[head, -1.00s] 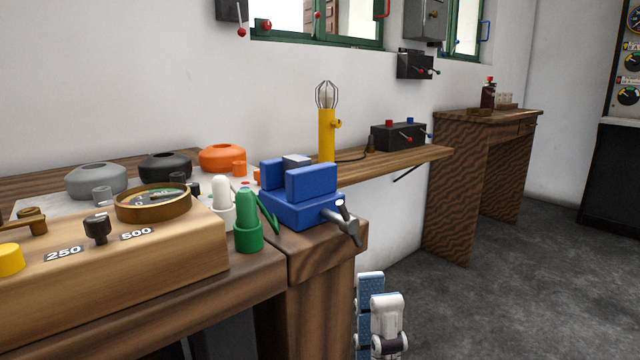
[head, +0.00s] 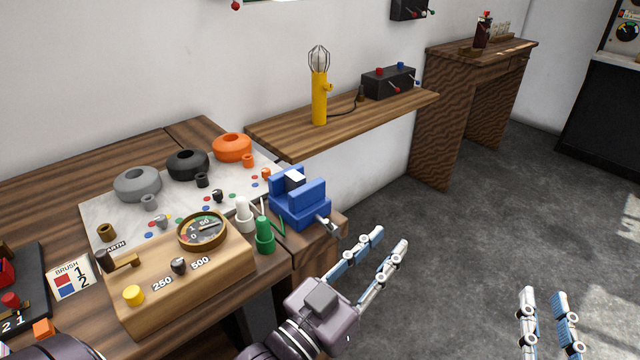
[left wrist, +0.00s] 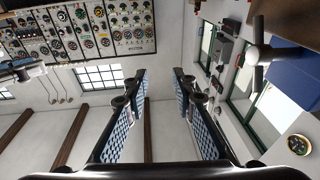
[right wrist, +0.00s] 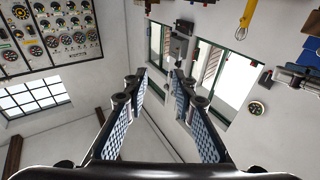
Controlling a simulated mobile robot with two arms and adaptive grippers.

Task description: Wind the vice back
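The blue vice (head: 302,207) sits on the right end of the workbench, with a pale grey block (head: 295,180) at its jaws. Its grey metal handle (head: 326,226) sticks out at the front right. In the left wrist view, the T-shaped handle (left wrist: 258,52) and blue vice body (left wrist: 292,68) are at the upper right. My left gripper (head: 390,241) is open and empty, right of and apart from the handle. My right gripper (head: 544,294) is open and empty over the floor at the lower right.
A wooden meter box (head: 185,270) and green (head: 264,236) and white (head: 243,216) pegs stand left of the vice. A wall shelf (head: 345,121) behind holds a yellow lamp (head: 319,98) and dark switch box (head: 389,81). Open floor (head: 470,220) lies to the right.

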